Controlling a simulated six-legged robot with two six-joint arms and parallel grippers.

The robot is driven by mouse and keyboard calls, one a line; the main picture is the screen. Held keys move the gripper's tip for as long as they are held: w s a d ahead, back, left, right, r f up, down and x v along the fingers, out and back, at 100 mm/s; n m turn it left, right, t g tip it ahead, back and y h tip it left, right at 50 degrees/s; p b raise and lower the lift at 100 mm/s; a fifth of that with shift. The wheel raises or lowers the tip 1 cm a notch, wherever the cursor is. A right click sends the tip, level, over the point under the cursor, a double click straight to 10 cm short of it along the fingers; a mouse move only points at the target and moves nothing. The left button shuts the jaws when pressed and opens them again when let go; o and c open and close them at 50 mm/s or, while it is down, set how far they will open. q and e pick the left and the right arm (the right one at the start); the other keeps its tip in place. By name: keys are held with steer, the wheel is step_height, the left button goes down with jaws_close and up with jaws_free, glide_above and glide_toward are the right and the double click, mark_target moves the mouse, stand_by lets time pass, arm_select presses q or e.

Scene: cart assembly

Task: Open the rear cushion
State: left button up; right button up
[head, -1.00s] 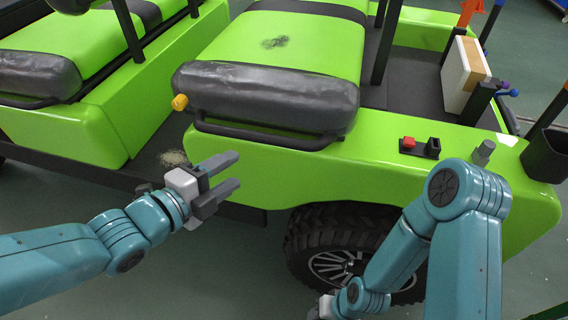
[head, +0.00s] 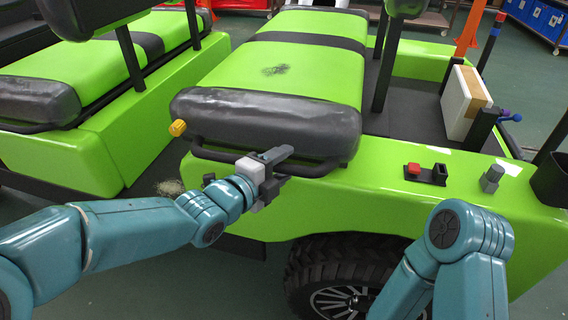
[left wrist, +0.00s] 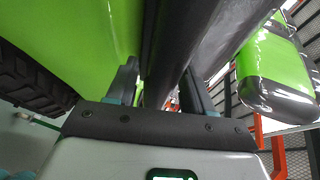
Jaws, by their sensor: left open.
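The green seat cushion with black padded ends (head: 300,60) lies flat on the green cart body, nearest to me. A thin black bar (head: 215,154) runs along below its dark front roll (head: 265,118). My left gripper (head: 282,156) is open at the right part of this bar, just under the roll. In the left wrist view its two fingers (left wrist: 160,88) stand on either side of a dark bar-like part (left wrist: 165,60); I cannot tell whether they touch it. My right arm shows at the lower right, but its gripper is out of the picture.
A red button (head: 414,169) and a grey knob (head: 492,178) are on the green body at right. A black post (head: 387,60) rises beside the cushion. Another green seat (head: 100,62) stands at left.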

arm_select(q)
steer(key=shift+w+d+f, duration=0.1)
steer(key=shift+w+d, duration=0.3)
steer(key=shift+w, duration=0.05)
jaws_close()
